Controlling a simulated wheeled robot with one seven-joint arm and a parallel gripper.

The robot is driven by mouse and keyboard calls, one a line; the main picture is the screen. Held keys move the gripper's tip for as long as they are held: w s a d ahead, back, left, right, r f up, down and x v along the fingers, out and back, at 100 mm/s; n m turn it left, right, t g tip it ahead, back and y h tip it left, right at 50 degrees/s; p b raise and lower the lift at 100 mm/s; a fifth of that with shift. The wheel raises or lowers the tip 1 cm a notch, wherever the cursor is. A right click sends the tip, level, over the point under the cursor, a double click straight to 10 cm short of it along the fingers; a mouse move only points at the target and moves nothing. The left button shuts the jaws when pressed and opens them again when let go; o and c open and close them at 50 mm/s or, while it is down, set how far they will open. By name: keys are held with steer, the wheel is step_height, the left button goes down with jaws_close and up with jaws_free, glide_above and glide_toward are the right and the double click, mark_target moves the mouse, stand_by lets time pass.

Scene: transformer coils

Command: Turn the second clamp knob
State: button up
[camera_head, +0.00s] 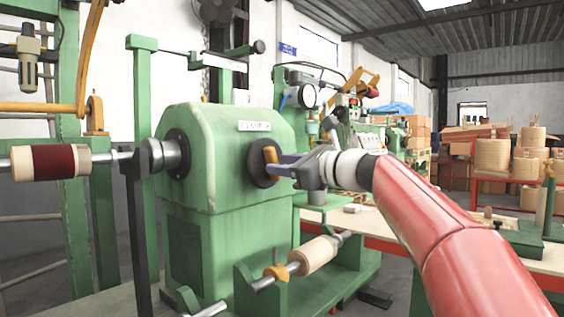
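A clamp knob (270,155) with an orange bar handle sits on a black round disc (257,166) on the end face of the green machine housing (215,150). A white label reading like "CLAMP" (254,126) is above it. My gripper (275,165) reaches in from the right, its grey fingers level with the knob and overlapping its lower part. The frame does not show clearly whether the fingers press on the handle. No other clamp knob can be made out for certain.
A shaft with a dark red and tan coil (50,163) sticks out left of the housing. A lower shaft carries a pale wooden roller (312,256). A green post (143,160) stands at left. A bench (375,228) and stacked coils (492,155) are at right.

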steer(key=shift+w+a, duration=0.3)
steer(key=shift+a, duration=0.1)
steer(key=shift+c, duration=0.5)
jaws_close()
